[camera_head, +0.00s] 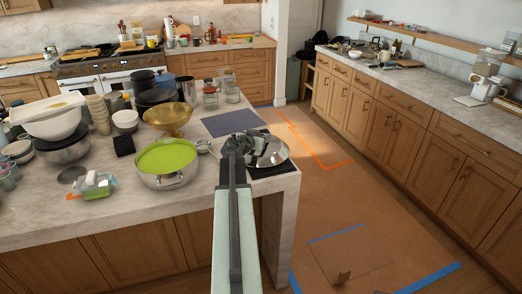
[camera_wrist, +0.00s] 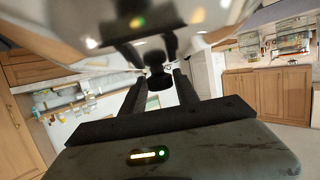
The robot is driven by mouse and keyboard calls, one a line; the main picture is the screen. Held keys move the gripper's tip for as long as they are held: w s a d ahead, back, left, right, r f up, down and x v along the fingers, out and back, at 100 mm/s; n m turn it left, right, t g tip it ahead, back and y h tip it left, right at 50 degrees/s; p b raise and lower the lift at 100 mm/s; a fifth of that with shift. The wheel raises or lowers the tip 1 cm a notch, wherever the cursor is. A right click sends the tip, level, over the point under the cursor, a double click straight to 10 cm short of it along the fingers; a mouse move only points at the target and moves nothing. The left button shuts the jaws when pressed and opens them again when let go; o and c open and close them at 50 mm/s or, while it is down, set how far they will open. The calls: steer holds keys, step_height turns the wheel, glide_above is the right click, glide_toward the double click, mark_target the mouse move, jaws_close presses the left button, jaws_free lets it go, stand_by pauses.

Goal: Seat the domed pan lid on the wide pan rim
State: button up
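The shiny domed pan lid (camera_head: 270,149) is at the right end of the island, over a dark mat. In the wrist view the lid's mirror-like surface (camera_wrist: 75,52) fills much of the top. Its black knob (camera_wrist: 158,78) is between the two dark fingers of my gripper (camera_wrist: 159,85), which look closed on it. In the head view my gripper (camera_head: 238,147) covers the lid's left side. I cannot tell whether the lid touches the mat. The wide silver pan (camera_head: 166,181), bright green inside, stands to the left of my gripper, with no lid on it.
A brass bowl (camera_head: 168,118) stands behind the pan. Glass jars (camera_head: 210,95) stand farther back. A dark mat (camera_head: 232,123) lies behind the lid.

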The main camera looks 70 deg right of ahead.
jaws_close()
stand_by(1.2)
